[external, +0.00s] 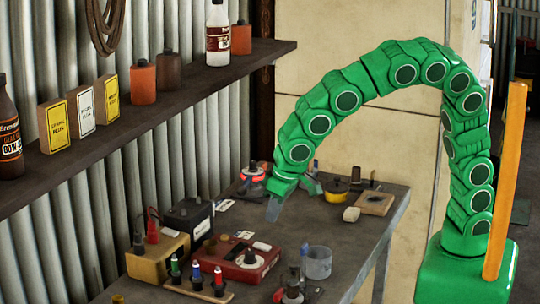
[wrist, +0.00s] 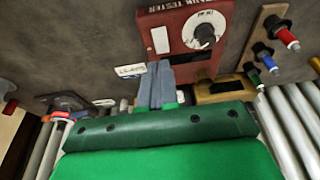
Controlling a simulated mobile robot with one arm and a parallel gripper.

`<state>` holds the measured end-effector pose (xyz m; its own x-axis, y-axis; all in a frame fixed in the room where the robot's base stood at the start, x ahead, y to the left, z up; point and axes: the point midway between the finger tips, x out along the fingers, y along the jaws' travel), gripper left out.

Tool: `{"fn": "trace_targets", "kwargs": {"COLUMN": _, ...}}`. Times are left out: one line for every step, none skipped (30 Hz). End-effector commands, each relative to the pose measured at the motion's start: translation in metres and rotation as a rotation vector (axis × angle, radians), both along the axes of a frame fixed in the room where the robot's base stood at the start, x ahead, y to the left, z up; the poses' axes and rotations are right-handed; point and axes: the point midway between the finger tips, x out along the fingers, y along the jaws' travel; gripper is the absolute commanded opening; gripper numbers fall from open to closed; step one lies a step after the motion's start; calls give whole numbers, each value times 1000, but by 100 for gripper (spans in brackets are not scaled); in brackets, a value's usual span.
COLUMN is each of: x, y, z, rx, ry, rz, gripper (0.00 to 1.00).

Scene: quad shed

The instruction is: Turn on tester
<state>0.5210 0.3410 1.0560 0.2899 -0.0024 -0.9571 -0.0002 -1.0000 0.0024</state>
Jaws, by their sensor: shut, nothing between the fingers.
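The tester is a red box (external: 240,268) on the workbench, with a black knob on a round white dial (external: 249,259). My gripper (external: 273,210) is shut and empty, pointing down above the bench, behind the tester in the external view. In the wrist view the grey fingertips (wrist: 156,68) overlap the tester's lower edge, left of and below the knob. I cannot tell whether they touch it.
A tan block with red and black terminals (external: 155,255) and a dark battery-like box (external: 190,217) stand left of the tester. A wooden strip with several coloured plugs (external: 200,290) lies in front. A grey cup (external: 318,262) stands right. A loaded shelf (external: 150,105) overhangs the left.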

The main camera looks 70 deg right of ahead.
Motion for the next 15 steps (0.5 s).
{"fn": "trace_targets", "kwargs": {"x": -3, "y": 0, "z": 9, "rx": 1, "ry": -2, "rz": 0, "gripper": 0}}
{"fn": "trace_targets", "kwargs": {"x": -5, "y": 0, "z": 14, "rx": 1, "ry": -1, "rz": -1, "gripper": 0}}
{"fn": "trace_targets", "kwargs": {"x": -7, "y": 0, "z": 21, "rx": 2, "ry": -2, "rz": 0, "gripper": 0}}
{"fn": "trace_targets", "kwargs": {"x": -9, "y": 0, "z": 26, "rx": 2, "ry": -3, "rz": 0, "gripper": 0}}
{"fn": "trace_targets", "kwargs": {"x": -11, "y": 0, "z": 30, "rx": 3, "ry": -3, "rz": 0, "gripper": 0}}
{"fn": "trace_targets", "kwargs": {"x": -13, "y": 0, "z": 36, "rx": 3, "ry": -3, "rz": 0, "gripper": 0}}
{"fn": "trace_targets", "kwargs": {"x": -14, "y": 0, "z": 39, "rx": 2, "ry": -2, "rz": 0, "gripper": 0}}
{"fn": "trace_targets", "kwargs": {"x": -16, "y": 0, "z": 42, "rx": 1, "ry": -1, "rz": -1, "gripper": 0}}
{"fn": "trace_targets", "kwargs": {"x": -17, "y": -1, "z": 46, "rx": 0, "ry": 0, "rz": -1, "gripper": 0}}
{"fn": "trace_targets", "kwargs": {"x": -18, "y": -1, "z": 48, "rx": 0, "ry": 0, "rz": -1, "gripper": 0}}
{"fn": "trace_targets", "kwargs": {"x": -19, "y": -1, "z": 51, "rx": 0, "ry": 0, "rz": -1, "gripper": 0}}
{"fn": "trace_targets", "kwargs": {"x": -20, "y": -1, "z": 53, "rx": 0, "ry": 0, "rz": 0, "gripper": 0}}
{"fn": "trace_targets", "kwargs": {"x": -20, "y": 0, "z": 54, "rx": 0, "ry": 0, "rz": 0, "gripper": 0}}
{"fn": "trace_targets", "kwargs": {"x": -21, "y": 0, "z": 55, "rx": 0, "ry": 0, "rz": 0, "gripper": 0}}
{"fn": "trace_targets", "kwargs": {"x": -21, "y": 0, "z": 57, "rx": 0, "ry": 0, "rz": 0, "gripper": 0}}
